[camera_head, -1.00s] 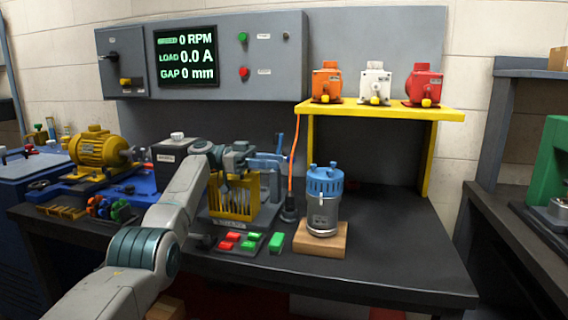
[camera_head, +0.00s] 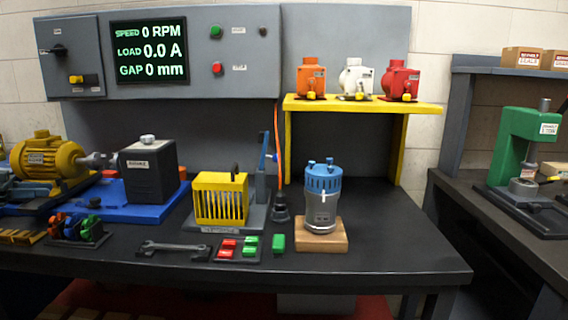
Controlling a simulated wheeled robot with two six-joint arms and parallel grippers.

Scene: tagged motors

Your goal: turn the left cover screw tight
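A motor with a blue top cover (camera_head: 324,180) and a grey lower body (camera_head: 319,213) stands upright on a wooden block (camera_head: 321,240) on the dark workbench. Two small blue knob-like screws stick up from its cover: the left cover screw (camera_head: 311,163) and the right one (camera_head: 330,161). How tight either screw sits is too small to tell. Neither of my grippers shows in the head view, and nothing is touching the motor.
Left of the motor are green and red blocks (camera_head: 228,247), a yellow slatted guard (camera_head: 220,200) and a wrench (camera_head: 172,248). A yellow shelf (camera_head: 368,106) with orange, white and red units stands behind. The bench right of the motor is clear.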

